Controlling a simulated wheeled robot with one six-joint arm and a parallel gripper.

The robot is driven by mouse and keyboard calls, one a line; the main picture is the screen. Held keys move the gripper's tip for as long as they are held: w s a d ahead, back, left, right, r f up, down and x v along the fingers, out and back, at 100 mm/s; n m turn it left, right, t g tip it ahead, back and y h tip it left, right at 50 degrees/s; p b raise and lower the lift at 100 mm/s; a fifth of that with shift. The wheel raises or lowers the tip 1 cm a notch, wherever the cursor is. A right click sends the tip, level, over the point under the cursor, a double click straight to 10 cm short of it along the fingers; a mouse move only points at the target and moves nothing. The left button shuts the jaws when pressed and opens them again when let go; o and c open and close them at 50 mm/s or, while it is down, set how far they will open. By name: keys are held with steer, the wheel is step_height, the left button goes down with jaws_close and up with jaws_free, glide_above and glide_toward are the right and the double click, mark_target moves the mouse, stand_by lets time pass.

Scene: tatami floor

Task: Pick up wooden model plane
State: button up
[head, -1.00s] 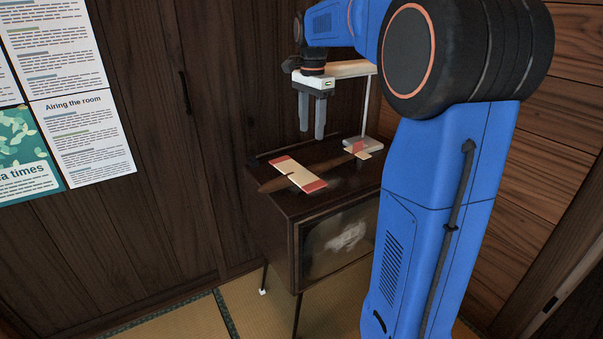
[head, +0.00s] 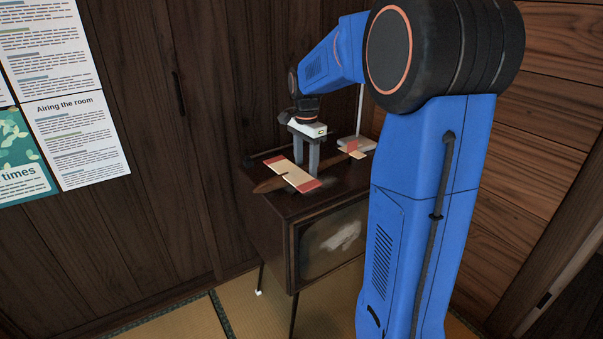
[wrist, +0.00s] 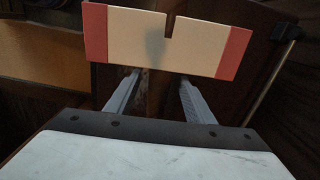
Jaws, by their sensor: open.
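The wooden model plane (head: 292,174) lies on top of a dark wooden television cabinet. It has a cream wing with red tips, a brown body and a cream and red tail. Its wing (wrist: 168,38) spans the top of the wrist view. My gripper (head: 307,166) is open and points down over the plane's body, just behind the wing on the tail side. In the wrist view the two grey fingers of my gripper (wrist: 155,78) stand apart with the dark body between them. Whether the fingers touch the plane I cannot tell.
The television cabinet (head: 270,228) stands on thin legs on the tatami floor (head: 240,300), close to dark wooden walls. A pale base with a thin upright post (head: 361,110) stands at the cabinet's back right. Posters (head: 75,125) hang on the left wall.

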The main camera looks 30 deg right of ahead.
steer(key=shift+f, duration=1)
jaws_close()
